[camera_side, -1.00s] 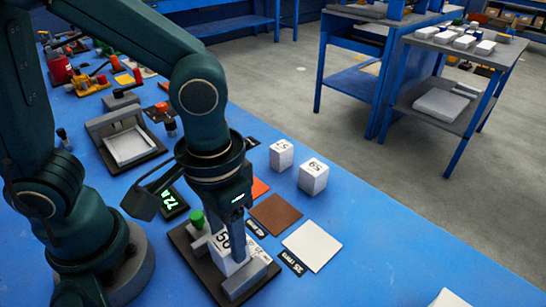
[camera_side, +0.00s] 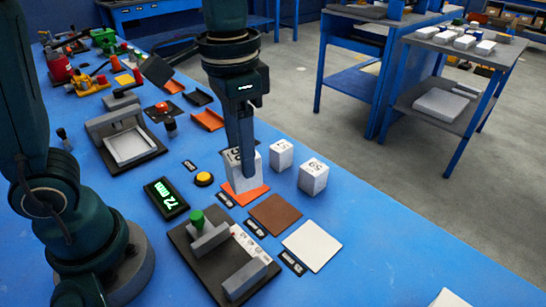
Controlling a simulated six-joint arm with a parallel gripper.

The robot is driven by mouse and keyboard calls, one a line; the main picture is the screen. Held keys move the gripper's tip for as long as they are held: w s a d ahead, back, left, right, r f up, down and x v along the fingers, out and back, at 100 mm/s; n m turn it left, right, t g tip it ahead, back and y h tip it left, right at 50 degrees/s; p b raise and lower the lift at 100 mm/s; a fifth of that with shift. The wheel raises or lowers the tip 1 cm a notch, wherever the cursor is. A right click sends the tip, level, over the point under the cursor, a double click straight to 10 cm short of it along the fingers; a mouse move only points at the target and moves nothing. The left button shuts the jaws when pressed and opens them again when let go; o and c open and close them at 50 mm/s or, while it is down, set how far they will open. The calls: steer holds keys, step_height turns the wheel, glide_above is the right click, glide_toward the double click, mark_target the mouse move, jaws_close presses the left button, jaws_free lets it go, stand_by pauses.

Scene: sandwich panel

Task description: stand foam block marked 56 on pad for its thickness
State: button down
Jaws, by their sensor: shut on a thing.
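The white foam block (camera_side: 237,178), its number partly hidden by a finger, is upright at the orange pad (camera_side: 254,194). I cannot tell whether its base touches the pad. My gripper (camera_side: 246,166) is shut on this block from above. A brown pad (camera_side: 275,215) and a white pad (camera_side: 312,246) lie in a row with the orange one, small black labels beside them. The display (camera_side: 166,199) shows green digits that look like 72 mm.
Two other foam blocks, one marked 51 (camera_side: 281,155) and one marked 59 (camera_side: 313,177), stand close to the right of the held block. A yellow button (camera_side: 203,179) sits left of it. A framed tray (camera_side: 130,146) and orange-black parts (camera_side: 207,119) lie farther back.

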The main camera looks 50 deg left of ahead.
steer(key=w+a+n, duration=0.3)
steer(key=w+a, duration=0.1)
steer(key=a, duration=0.6)
glide_toward(276, 212)
steer(key=shift+w+f, duration=0.1)
steer(key=shift+f, duration=1.45)
steer(key=shift+c, duration=1.7)
jaws_free()
steer(key=shift+f, duration=0.1)
